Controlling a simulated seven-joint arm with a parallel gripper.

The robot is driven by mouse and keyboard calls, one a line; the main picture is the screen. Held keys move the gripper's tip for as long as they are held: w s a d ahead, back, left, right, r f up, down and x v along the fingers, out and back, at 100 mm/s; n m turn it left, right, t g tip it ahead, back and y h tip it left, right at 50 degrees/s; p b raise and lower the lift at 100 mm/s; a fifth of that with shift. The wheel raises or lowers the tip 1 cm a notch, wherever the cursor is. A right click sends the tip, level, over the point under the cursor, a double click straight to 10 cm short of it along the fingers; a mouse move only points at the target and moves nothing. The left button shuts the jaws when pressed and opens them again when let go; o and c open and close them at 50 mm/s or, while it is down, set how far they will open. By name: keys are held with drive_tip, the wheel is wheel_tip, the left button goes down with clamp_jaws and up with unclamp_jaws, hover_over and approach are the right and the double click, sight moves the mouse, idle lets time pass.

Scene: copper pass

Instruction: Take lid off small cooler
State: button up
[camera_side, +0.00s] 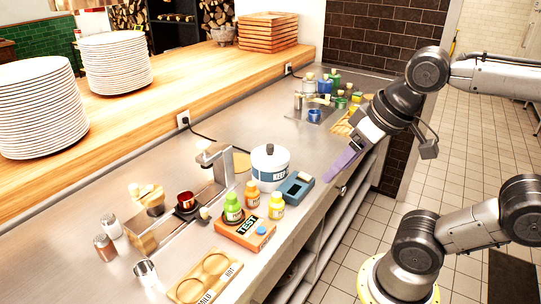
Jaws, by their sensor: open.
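A white round tub (270,168) with a blue label band and a black knob on its white lid (269,152) stands on the steel counter near the middle; it looks like the small cooler. The lid sits on it. My gripper (340,165) is to the right of the tub, over the counter's front edge, apart from it and pointing down-left. The gap between the fingers is hard to make out.
A blue-grey box (296,187) stands between tub and front edge. A metal tap-like stand (216,160) is left of the tub. Blue and green jars (325,88) stand at the far end.

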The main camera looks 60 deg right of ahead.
drive_tip(key=w+d+r+m+g, duration=0.1)
drive_tip(key=w+d+r+m, duration=0.15)
drive_tip(key=w+r, duration=0.5)
drive_tip(key=m+g+h, duration=0.1)
drive_tip(key=m+g, duration=0.2)
drive_tip(key=m, duration=0.2)
hover_over(270, 146)
drive_tip(key=shift+n, duration=0.25)
drive_tip(key=f, duration=0.7)
drive_tip(key=s+f, duration=0.1)
drive_tip(key=f, duration=0.2)
drive_tip(key=shift+a+f, duration=0.15)
drive_tip(key=shift+f, duration=0.15)
drive_tip(key=shift+w+d+f, duration=0.1)
drive_tip(key=shift+w+f, duration=0.05)
drive_tip(key=shift+f, duration=0.9)
drive_tip(key=shift+w+d+f, duration=0.1)
drive_tip(key=shift+w+f, duration=0.05)
drive_tip(key=shift+f, duration=0.85)
drive_tip(key=shift+w+f, duration=0.15)
drive_tip(key=shift+f, duration=0.9)
clamp_jaws()
